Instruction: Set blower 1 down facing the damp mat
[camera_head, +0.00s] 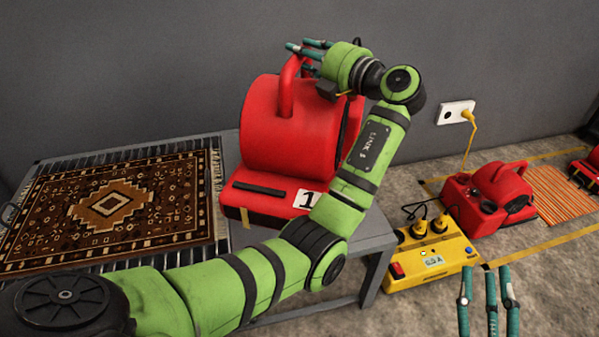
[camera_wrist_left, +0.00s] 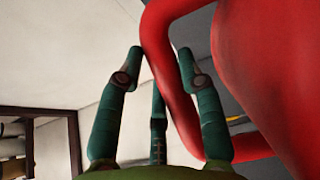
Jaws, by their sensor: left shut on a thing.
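Blower 1 (camera_head: 290,128) is red and carries a white card with "1" (camera_head: 307,199). It is at the right end of the grey table; I cannot tell whether it rests there or hangs just above. My left gripper (camera_head: 308,56) is shut on its looped handle (camera_head: 290,90); the handle runs between the fingers in the left wrist view (camera_wrist_left: 165,70). My left arm hides part of its right side. A patterned brown rug (camera_head: 110,205) lies on the table, and an orange striped mat (camera_head: 565,195) lies on the floor; which is damp does not show. My right gripper (camera_head: 487,285) is open and empty.
A second red blower (camera_head: 490,195) stands on the floor beside the striped mat, and another (camera_head: 588,170) is at the right edge. A yellow power box (camera_head: 430,258) with plugged cables stands before the second blower. A wall socket (camera_head: 456,112) feeds a yellow cable. Yellow lines mark the floor.

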